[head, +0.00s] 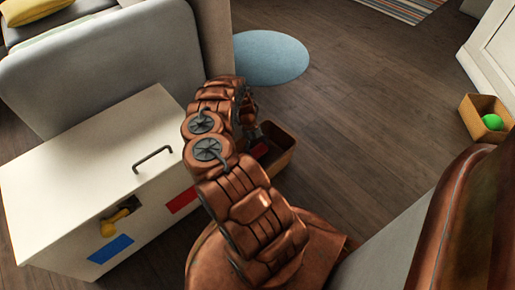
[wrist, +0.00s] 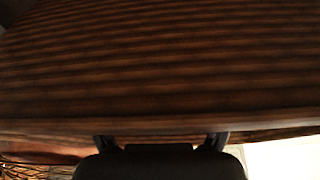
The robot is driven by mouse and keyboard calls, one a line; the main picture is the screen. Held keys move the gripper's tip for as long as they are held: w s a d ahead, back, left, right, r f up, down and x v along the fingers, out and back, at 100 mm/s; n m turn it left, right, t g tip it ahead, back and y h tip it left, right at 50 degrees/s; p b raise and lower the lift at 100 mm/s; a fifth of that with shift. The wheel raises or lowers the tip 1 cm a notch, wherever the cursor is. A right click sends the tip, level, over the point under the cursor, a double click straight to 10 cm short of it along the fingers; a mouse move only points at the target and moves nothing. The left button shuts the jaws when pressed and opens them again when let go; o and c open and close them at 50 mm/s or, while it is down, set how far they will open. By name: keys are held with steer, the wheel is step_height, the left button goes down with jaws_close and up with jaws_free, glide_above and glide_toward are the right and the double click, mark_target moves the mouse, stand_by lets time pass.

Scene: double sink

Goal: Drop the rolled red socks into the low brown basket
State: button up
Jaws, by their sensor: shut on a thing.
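The low brown basket (head: 282,158) stands on the floor beside the white cabinet, partly hidden behind my copper arm. A small patch of red, which looks like the rolled red socks (head: 260,150), shows at the basket's near left side, just below my gripper (head: 254,132). My gripper is mostly hidden by the arm in the head view.
The white cabinet (head: 90,160) with a dark handle, red and blue patches and a yellow thing at its front stands left. A grey sofa (head: 110,70) is behind it. A blue round rug (head: 268,57) lies beyond. Another basket (head: 475,125) with a green ball (head: 492,122) stands far right. The middle floor is clear.

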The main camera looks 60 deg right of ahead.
steer(key=shift+f, duration=0.35)
steer(key=o, duration=0.9)
steer(key=shift+o, duration=0.2)
steer(key=shift+r, duration=0.15)
steer(key=shift+r, duration=0.45)
steer(key=p+v, duration=0.3)
steer(key=v, duration=0.9)
steer(key=shift+p, duration=0.4)
steer(key=shift+s, duration=0.1)
